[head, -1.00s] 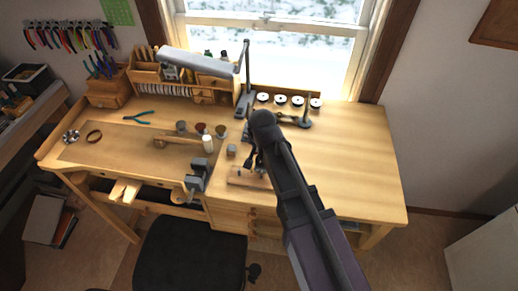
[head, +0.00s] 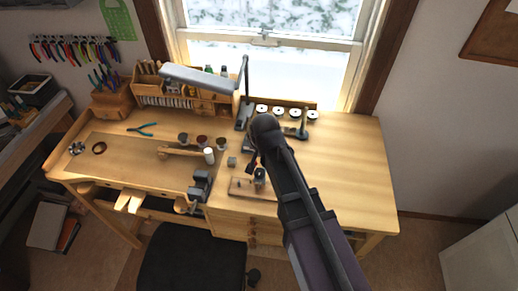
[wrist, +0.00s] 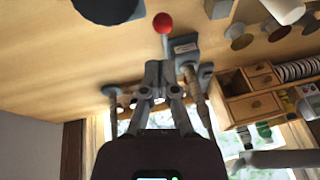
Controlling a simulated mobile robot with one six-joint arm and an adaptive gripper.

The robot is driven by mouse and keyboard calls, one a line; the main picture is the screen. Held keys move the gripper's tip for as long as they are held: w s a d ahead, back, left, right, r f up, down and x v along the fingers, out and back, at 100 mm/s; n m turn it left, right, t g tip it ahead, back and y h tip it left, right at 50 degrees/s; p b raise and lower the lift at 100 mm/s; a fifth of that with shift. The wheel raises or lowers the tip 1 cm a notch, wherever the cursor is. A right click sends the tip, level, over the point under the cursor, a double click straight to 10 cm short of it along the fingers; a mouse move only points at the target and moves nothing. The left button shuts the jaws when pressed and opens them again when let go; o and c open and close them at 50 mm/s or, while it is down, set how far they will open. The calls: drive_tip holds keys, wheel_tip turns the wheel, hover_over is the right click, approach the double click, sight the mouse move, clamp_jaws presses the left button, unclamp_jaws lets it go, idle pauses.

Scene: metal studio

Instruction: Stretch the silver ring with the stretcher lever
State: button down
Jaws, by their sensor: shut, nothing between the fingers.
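My gripper (wrist: 160,66) is shut and empty in the wrist view, its two fingertips together above the bench. In the head view, it (head: 252,162) is small and dark beside my arm. A red ball knob (wrist: 162,22) on a thin stem stands just beyond the fingertips; I take it for the stretcher lever. I cannot tell whether the fingers touch its stem. The knob does not show in the head view, where my arm covers part of that area. I cannot pick out the silver ring in either view.
A dark stand with a post (head: 303,125) is right of my arm. A small device on a wooden board (head: 243,188) sits near the front edge. The bench's right side (head: 350,170) is clear.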

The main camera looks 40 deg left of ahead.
drive_tip(key=s+d+r+p, duration=0.3)
drive_tip(key=r+p, duration=0.2)
drive_tip(key=r, duration=0.1)
drive_tip(key=shift+d, duration=0.3)
drive_tip(key=c, duration=1.4)
unclamp_jaws()
drive_tip(key=c, duration=0.7)
unclamp_jaws()
drive_tip(key=shift+a+f, duration=0.1)
drive_tip(key=o, duration=0.3)
drive_tip(key=shift+a+f, duration=0.2)
drive_tip(key=shift+f, duration=0.1)
drive_tip(key=s+a+f+m+t+h+b, duration=0.4)
drive_tip(key=s+a+m+t+h+b, duration=0.2)
drive_tip(key=a+b, duration=0.3)
drive_tip(key=shift+a+f+t+h+b, duration=0.3)
drive_tip(key=shift+t+h+b, duration=0.1)
drive_tip(key=shift+h+b, duration=0.1)
drive_tip(key=shift+d+f, duration=0.1)
